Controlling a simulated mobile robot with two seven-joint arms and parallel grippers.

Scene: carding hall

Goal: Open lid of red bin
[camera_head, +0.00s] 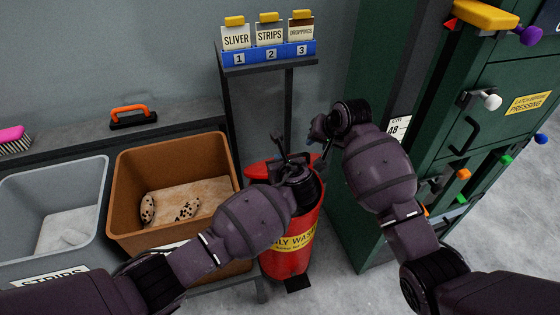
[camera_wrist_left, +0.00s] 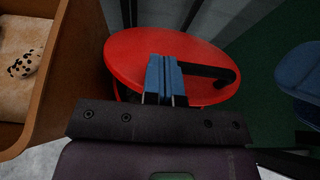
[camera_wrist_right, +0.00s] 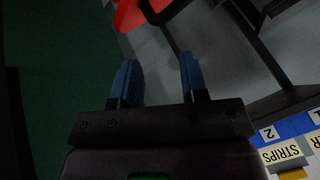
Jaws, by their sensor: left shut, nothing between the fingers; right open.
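The red bin (camera_head: 285,262) stands on the floor with a yellow label, partly hidden by my left arm. Its round red lid (camera_head: 257,172) also shows in the left wrist view (camera_wrist_left: 140,45), with a black handle bar (camera_wrist_left: 208,73). My left gripper (camera_head: 279,143) is shut and empty; its blue fingers (camera_wrist_left: 165,72) overlap the lid beside the handle's left end. I cannot tell whether they touch it. My right gripper (camera_head: 314,132) is open and empty, near the lid's right side; the lid's edge shows in the right wrist view (camera_wrist_right: 128,14). Whether the lid is raised is unclear.
A brown bin (camera_head: 122,180) with spotted pieces and a grey bin (camera_head: 95,190) stand at left. A rack with a blue numbered strip (camera_head: 255,57) rises behind the red bin. A green cabinet (camera_head: 350,215) with knobs stands close at right.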

